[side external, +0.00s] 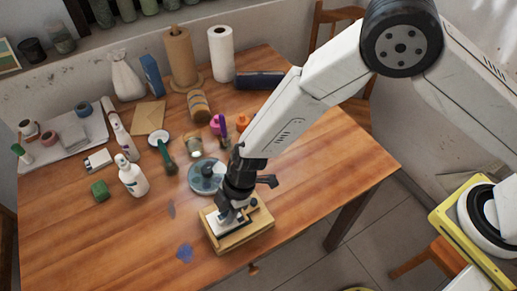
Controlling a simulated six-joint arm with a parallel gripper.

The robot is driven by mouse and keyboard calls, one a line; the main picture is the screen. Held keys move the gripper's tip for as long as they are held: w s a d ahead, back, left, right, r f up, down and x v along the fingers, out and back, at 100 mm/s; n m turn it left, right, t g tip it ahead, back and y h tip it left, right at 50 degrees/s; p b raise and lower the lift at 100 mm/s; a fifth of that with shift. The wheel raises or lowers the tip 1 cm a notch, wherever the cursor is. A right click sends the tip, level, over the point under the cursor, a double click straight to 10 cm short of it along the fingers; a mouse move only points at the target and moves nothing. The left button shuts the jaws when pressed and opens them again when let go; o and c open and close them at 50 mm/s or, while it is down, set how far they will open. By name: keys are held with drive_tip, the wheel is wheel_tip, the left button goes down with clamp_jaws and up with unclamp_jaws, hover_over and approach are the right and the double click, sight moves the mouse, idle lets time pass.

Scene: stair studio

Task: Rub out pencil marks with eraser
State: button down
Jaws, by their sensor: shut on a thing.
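My gripper (230,213) points down over a light wooden box or tray (255,238) near the front edge of the table. It is shut on a small pale thing, probably the eraser, mostly hidden by the fingers. White and dark blue patches show around the fingertips inside the wooden frame. I cannot tell whether the held thing touches the surface below. No pencil marks can be made out at this size.
A round blue-green dish (206,176) is just behind my gripper. Paper rolls (221,52) stand at the back. The table's front left and right side are mostly clear.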

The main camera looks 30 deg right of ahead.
drive_tip(key=shift+d, duration=0.85)
drive_tip(key=shift+d+r, duration=0.1)
drive_tip(key=shift+r, duration=3.95)
